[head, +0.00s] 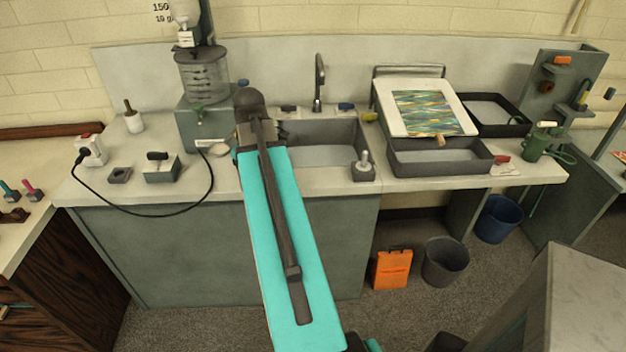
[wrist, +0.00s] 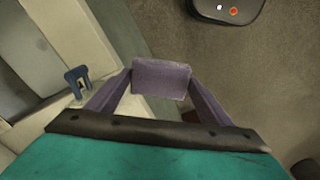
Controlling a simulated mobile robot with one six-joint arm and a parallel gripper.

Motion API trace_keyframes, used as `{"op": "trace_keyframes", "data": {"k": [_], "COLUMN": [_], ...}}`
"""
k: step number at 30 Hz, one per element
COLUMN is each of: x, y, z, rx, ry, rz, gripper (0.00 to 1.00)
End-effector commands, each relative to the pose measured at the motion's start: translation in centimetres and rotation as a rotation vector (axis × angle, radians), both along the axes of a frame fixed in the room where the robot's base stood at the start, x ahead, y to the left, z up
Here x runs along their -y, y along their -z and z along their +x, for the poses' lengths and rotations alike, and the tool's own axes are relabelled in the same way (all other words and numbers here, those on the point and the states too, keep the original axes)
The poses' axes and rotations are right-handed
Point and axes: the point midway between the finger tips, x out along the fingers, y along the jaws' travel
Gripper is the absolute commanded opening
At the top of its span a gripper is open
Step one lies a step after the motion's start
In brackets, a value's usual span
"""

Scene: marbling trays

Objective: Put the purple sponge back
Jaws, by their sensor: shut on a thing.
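The purple sponge (wrist: 161,78) is a small block in the wrist view. My gripper (wrist: 160,82) is shut on it, with one finger on each side. The sponge is held over the edge of a pale surface, with brown floor to the right. In the head view my turquoise arm reaches up over the counter in front of the sink (head: 352,135). My gripper and the sponge cannot be made out there.
A small blue piece (wrist: 77,82) stands on the pale surface, left of my gripper. The counter (head: 420,183) bears a grey tray (head: 440,169), a dark tray (head: 515,128) and a grey-knobbed block (head: 363,172). A black cable (head: 150,214) hangs off its left front. An orange case (head: 391,270) and bins stand below.

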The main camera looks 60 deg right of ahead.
Motion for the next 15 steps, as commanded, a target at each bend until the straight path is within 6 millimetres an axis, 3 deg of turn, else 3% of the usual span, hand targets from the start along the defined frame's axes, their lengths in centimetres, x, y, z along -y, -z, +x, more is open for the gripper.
{"op": "trace_keyframes", "data": {"k": [6,15], "x": [3.5,7.0], "y": [0.5,1.0], "z": [-5.0,-11.7], "rx": [0.000,0.001], "ry": [0.071,0.157], "rz": [-0.001,-0.001], "gripper": [0.65,0.65]}}
